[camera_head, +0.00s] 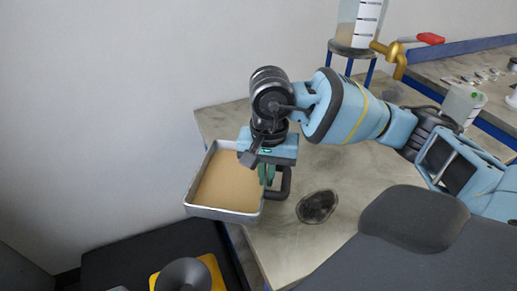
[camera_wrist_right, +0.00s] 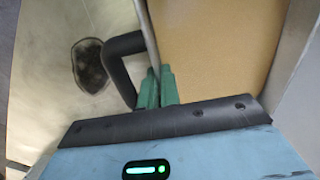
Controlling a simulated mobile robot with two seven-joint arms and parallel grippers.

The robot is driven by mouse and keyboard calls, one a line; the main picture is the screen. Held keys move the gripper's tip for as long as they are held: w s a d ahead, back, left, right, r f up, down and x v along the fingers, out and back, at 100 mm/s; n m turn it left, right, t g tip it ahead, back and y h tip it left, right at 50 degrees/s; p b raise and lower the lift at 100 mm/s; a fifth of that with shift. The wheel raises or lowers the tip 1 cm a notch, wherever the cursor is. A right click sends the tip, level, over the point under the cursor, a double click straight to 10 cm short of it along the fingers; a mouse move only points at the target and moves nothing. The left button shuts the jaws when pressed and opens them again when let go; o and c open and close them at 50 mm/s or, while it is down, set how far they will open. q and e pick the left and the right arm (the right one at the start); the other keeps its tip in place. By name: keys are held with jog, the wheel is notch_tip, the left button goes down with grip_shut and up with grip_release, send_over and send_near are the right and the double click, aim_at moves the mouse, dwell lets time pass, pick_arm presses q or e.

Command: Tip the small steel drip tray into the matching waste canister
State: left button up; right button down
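The small steel drip tray (camera_head: 196,209) is rectangular and holds a flat layer of tan contents. It is held roughly level beyond the table's left edge. My right gripper (camera_head: 266,174) is shut on the tray's right wall, beside its black handle (camera_head: 284,186). In the right wrist view, the green fingertips (camera_wrist_right: 157,88) close on the thin wall of the tray (camera_wrist_right: 148,32). A grey funnel-like top on a yellow square (camera_head: 187,274) shows at the bottom edge, below the tray; it may be the waste canister, mostly cut off. My left gripper is out of view.
The metal-topped table (camera_head: 275,243) has a dark oval patch (camera_head: 318,206) right of the tray. A graduated clear vessel (camera_head: 358,22) stands on a blue-legged stand behind, near a brass tap (camera_head: 392,55) with a red handle. A dark low surface (camera_head: 130,258) lies at lower left.

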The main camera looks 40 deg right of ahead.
aim_at(238, 191)
jog(key=a+n, duration=0.1)
jog(key=n, duration=0.1)
jog(key=w+a+n, duration=0.1)
jog(key=a+n, duration=0.1)
jog(key=n, duration=0.1)
jog(key=a+n, duration=0.1)
jog(key=n, duration=0.1)
jog(key=shift+w+a, duration=0.35)
jog(key=shift+a, duration=0.05)
jog(key=shift+w+a+n, duration=0.2)
jog(key=shift+a+n, duration=0.35)
jog(key=shift+n, duration=0.65)
